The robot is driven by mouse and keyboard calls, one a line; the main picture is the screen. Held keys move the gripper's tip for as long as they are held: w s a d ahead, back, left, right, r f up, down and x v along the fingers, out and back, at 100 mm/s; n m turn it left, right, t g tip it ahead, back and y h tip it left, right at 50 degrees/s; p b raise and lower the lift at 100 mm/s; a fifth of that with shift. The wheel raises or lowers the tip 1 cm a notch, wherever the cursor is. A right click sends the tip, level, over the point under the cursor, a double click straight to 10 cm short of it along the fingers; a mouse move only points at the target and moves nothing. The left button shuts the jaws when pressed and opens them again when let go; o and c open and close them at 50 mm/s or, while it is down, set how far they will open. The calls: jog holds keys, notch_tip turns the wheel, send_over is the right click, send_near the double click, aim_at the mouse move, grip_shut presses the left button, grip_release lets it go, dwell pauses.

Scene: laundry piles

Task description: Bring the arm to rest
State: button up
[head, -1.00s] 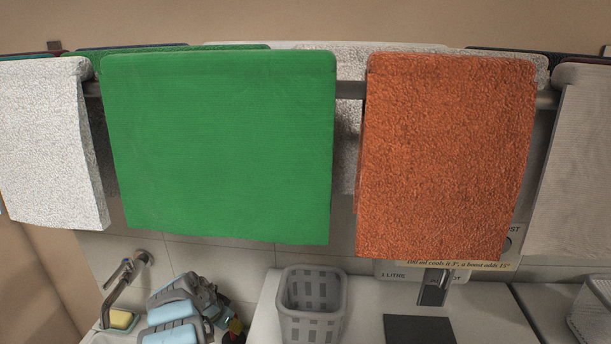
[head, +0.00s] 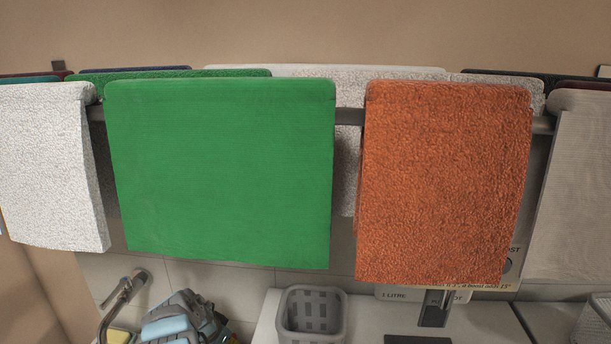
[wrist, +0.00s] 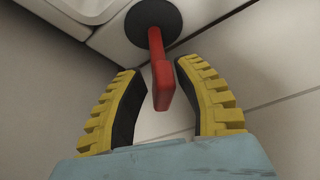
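My gripper (wrist: 158,80) shows in the wrist view with its two yellow ribbed fingers apart. A red handle (wrist: 160,72) on a round black base (wrist: 173,16) stands beyond the fingers and shows in the gap between them. I cannot tell how far it is from the fingers; they do not close on it. In the head view my arm (head: 180,322) shows at the bottom left, cut by the frame edge, and its fingers are not clearly visible there.
A green towel (head: 220,175), an orange towel (head: 440,180) and pale towels hang from a rail (head: 349,116) across the head view. Below are a tap (head: 125,295), a grey basket (head: 311,315) and a white worktop (head: 480,322). A tiled wall (head: 225,290) stands behind.

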jog(key=shift+p+v, duration=0.5)
jog(key=shift+v, duration=3.7)
jog(key=shift+b+x, duration=0.6)
jog(key=shift+x, duration=3.95)
jog(key=shift+b+x, duration=1.7)
jog(key=shift+b, duration=0.2)
notch_tip(320, 180, up, 4)
jog(key=p, duration=0.3)
jog(key=shift+f+p, duration=0.2)
jog(key=shift+p, duration=0.15)
jog(key=shift+s+r+p, duration=0.25)
jog(key=shift+r+p, duration=0.05)
jog(key=shift+p, duration=0.8)
jog(key=shift+s+p, duration=0.15)
jog(key=shift+p, duration=0.45)
